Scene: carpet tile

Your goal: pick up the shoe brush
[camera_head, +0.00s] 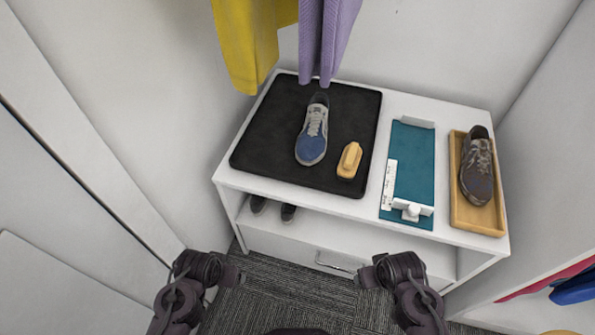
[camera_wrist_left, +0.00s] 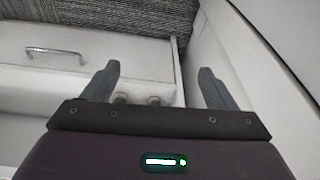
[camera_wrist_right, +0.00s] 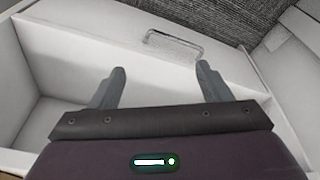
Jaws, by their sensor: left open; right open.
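The shoe brush (camera_head: 349,160) has a tan wooden body and lies on the black mat (camera_head: 270,135) on top of the white cabinet. A blue and grey shoe (camera_head: 312,135) lies on the same mat, just left of the brush. My left gripper (camera_head: 238,276) is in front of the cabinet, low and to the left of the brush. In the left wrist view its fingers (camera_wrist_left: 158,88) are apart and empty. My right gripper (camera_head: 362,277) is in front of the cabinet, below the brush in the picture. In the right wrist view its fingers (camera_wrist_right: 161,86) are apart and empty.
A teal board with white fittings (camera_head: 413,165) lies right of the mat. A wooden tray (camera_head: 475,217) holding a brown shoe (camera_head: 477,170) is farther right. Yellow (camera_head: 245,40) and purple (camera_head: 323,35) cloths hang above the mat's back. Walls flank the cabinet.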

